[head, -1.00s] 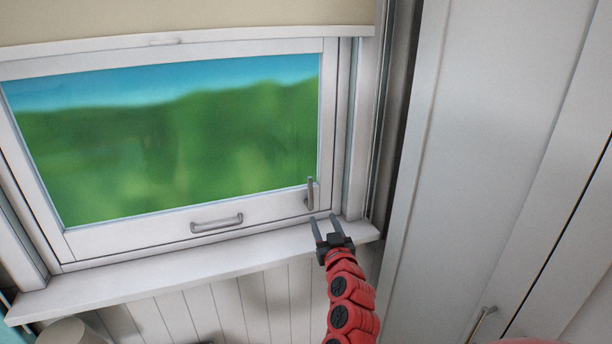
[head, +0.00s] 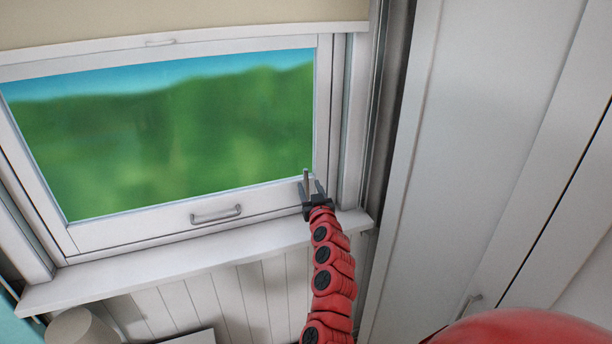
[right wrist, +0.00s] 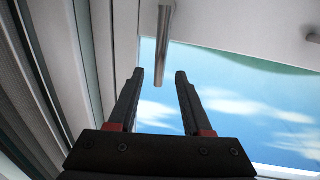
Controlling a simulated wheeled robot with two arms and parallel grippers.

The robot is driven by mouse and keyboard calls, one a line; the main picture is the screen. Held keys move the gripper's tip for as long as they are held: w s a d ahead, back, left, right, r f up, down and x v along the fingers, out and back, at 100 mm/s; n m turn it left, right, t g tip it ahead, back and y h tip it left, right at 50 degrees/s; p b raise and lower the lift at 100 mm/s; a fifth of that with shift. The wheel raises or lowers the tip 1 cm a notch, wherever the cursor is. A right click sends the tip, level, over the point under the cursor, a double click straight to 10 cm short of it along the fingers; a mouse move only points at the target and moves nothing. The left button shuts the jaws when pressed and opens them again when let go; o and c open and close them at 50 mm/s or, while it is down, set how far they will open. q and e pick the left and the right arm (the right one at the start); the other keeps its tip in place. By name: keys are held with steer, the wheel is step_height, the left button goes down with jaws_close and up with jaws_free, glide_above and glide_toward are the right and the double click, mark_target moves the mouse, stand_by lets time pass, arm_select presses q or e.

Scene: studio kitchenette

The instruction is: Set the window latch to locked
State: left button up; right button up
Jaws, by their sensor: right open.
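The window latch (head: 306,177) is a small grey lever at the lower right corner of the window sash. Its handle points up in the head view. My right gripper (head: 312,190) is at the latch, open, with its fingers pointing up around the lever's lower part. In the right wrist view, the latch lever (right wrist: 163,55) is a metal bar whose end reaches between the tips of my open right gripper (right wrist: 159,76). There is a visible gap on each side. The latch's base is hidden behind my gripper in the head view. My left gripper is out of view.
A grey pull handle (head: 216,214) is on the sash's bottom rail, left of the latch. The white sill (head: 170,263) runs below. A tall white cabinet (head: 470,130) stands close on the right. A beige blind (head: 180,18) hangs above the window.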

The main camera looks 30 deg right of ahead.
mark_target(307, 180)
steer(key=x, duration=0.2)
steer(key=p+x, duration=0.1)
steer(key=shift+w+d+r, duration=0.1)
steer(key=shift+w+r, duration=0.1)
steer(key=shift+w, duration=0.15)
steer(key=shift+x, duration=0.8)
steer(key=shift+f, duration=0.2)
jaws_close()
stand_by(0.5)
